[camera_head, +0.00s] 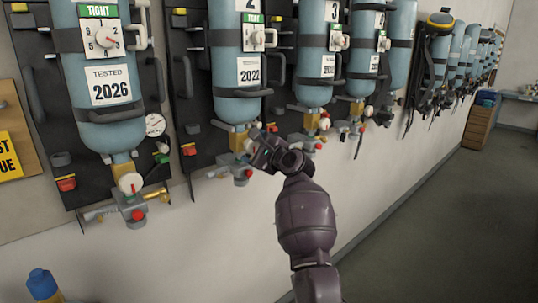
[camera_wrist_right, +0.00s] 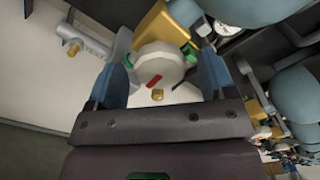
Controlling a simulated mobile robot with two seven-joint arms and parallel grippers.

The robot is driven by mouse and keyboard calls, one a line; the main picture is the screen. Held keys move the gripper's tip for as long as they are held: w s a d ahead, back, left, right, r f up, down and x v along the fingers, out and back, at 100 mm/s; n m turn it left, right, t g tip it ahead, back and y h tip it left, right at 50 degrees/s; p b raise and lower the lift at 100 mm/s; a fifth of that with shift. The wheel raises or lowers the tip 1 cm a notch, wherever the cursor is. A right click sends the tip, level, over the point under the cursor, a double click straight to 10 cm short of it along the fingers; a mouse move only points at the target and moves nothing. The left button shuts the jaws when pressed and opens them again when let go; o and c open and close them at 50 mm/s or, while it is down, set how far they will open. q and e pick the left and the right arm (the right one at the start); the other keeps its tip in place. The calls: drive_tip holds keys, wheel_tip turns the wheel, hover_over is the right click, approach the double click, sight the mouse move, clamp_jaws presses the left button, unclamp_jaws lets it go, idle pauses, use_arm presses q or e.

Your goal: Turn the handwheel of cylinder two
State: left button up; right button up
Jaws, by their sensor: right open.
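Cylinder two (camera_head: 236,55) is a light blue tank on a wall panel, with a "2" label at the top and a "TESTED 2022" style card. Its brass valve (camera_head: 237,140) is at the bottom. My right gripper (camera_head: 254,144) is at this valve and covers much of the handwheel in the head view. In the right wrist view the white round handwheel (camera_wrist_right: 160,66) with a red mark sits between the two open blue-grey fingers of the gripper (camera_wrist_right: 163,78). I cannot tell whether they touch it. My left gripper is not in view.
A cylinder marked 2026 (camera_head: 105,70) hangs to the left, with its own white handwheel (camera_head: 131,183). Cylinder three (camera_head: 316,50) and several more hang along the wall to the right. The floor (camera_head: 440,220) at right is clear.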

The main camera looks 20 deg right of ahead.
use_arm(q)
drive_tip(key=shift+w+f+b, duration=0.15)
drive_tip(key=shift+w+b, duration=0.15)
drive_tip(key=shift+b, duration=0.3)
use_arm(e)
drive_tip(key=v, duration=0.9)
drive_tip(key=shift+s, duration=0.3)
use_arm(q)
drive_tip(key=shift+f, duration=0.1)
